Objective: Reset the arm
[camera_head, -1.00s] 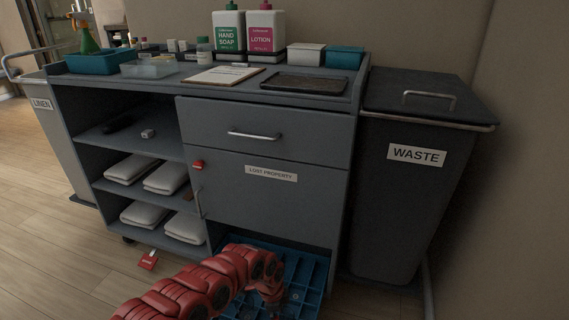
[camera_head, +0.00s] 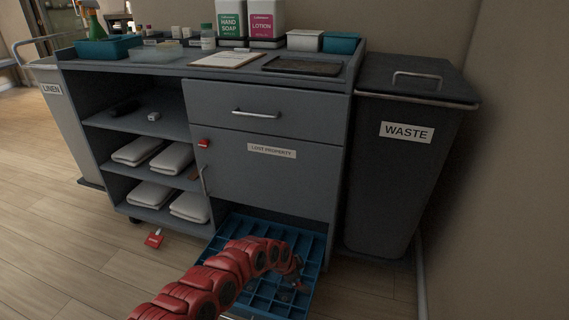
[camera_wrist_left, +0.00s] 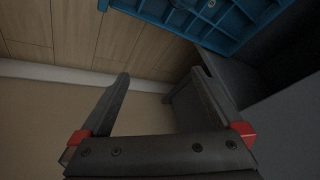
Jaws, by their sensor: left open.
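My left arm, red and segmented, reaches in from the bottom of the head view. My left gripper (camera_head: 298,284) is at its end, small and dark, over the blue compartment tray (camera_head: 226,231) low at the cart's front. In the left wrist view my left gripper (camera_wrist_left: 160,92) has its two fingers wide apart with nothing between them. The blue tray (camera_wrist_left: 222,42) shows beyond the fingers at the top of that view. My right gripper is not seen.
The grey cart (camera_head: 270,185) stands ahead, with folded white towels (camera_head: 163,157) on its shelves. A dark waste bin (camera_head: 390,185) stands at its right, a linen bin (camera_head: 65,125) at its left. A red tag (camera_head: 154,239) lies on the floor. Open floor (camera_head: 60,260) is at the left.

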